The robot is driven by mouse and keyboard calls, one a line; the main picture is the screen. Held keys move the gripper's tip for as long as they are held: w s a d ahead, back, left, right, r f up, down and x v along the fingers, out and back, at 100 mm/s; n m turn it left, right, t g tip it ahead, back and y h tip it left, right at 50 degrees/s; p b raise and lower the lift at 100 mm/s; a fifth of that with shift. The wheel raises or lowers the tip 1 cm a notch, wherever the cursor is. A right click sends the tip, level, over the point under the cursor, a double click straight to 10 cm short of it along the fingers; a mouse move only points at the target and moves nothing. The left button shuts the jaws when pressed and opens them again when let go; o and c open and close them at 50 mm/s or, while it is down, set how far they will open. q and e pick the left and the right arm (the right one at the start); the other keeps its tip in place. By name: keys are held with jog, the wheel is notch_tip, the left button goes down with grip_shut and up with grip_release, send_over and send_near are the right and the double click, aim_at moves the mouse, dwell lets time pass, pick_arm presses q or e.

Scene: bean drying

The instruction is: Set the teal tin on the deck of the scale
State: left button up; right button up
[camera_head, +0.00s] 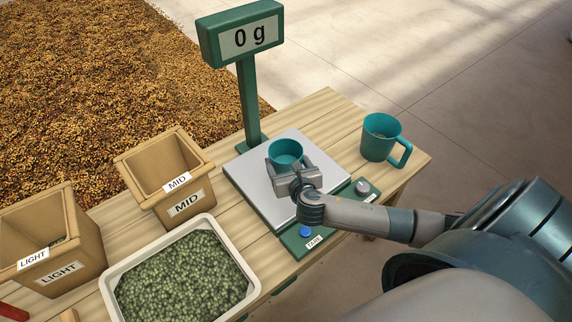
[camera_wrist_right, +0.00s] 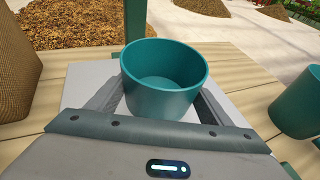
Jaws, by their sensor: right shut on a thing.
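The teal tin (camera_head: 286,152) is a small open cup, upright and empty, over the grey deck of the scale (camera_head: 246,179). The display on the scale's post (camera_head: 243,37) reads 0 g. My right gripper (camera_head: 290,172) is shut on the tin from its near side. In the right wrist view the tin (camera_wrist_right: 165,78) sits between the two fingers, with the pale deck (camera_wrist_right: 80,86) beneath. I cannot tell whether its base touches the deck. My left gripper is not in view.
A teal mug (camera_head: 380,138) with a handle stands right of the scale. The LIGHT bin (camera_head: 70,238), the MID bin (camera_head: 190,150) and a white tray (camera_head: 110,290) of green beans stand left. The blue TARE button (camera_head: 305,231) is on the scale's near edge.

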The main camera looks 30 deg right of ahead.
jog(key=shift+f, duration=0.7)
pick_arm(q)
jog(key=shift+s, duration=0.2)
pick_arm(e)
jog(key=o, duration=1.4)
jog(key=shift+f, duration=0.15)
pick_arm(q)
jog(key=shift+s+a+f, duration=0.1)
pick_arm(e)
jog(key=shift+o, duration=0.2)
